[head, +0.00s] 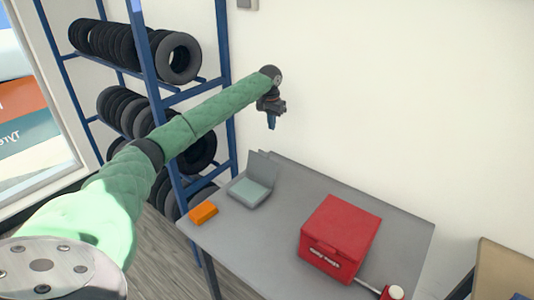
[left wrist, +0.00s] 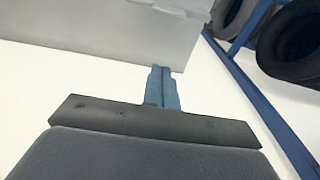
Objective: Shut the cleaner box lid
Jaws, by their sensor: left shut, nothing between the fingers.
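A small grey-green box (head: 249,191) sits near the back left of the grey table. Its lid (head: 263,167) stands up, open, along the back. It is the only box with a lid seen open, so I take it as the cleaner box. My left gripper (head: 272,123) hangs in the air above the lid, pointing down, apart from it. Its blue fingers (left wrist: 163,76) are together and empty in the left wrist view. A pale grey panel (left wrist: 100,38) lies beyond the fingertips there; I cannot tell whether it is the lid. My right gripper is not in view.
An orange block (head: 203,212) lies left of the grey-green box. A blue tyre rack (head: 160,80) stands at the left. The wall is behind.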

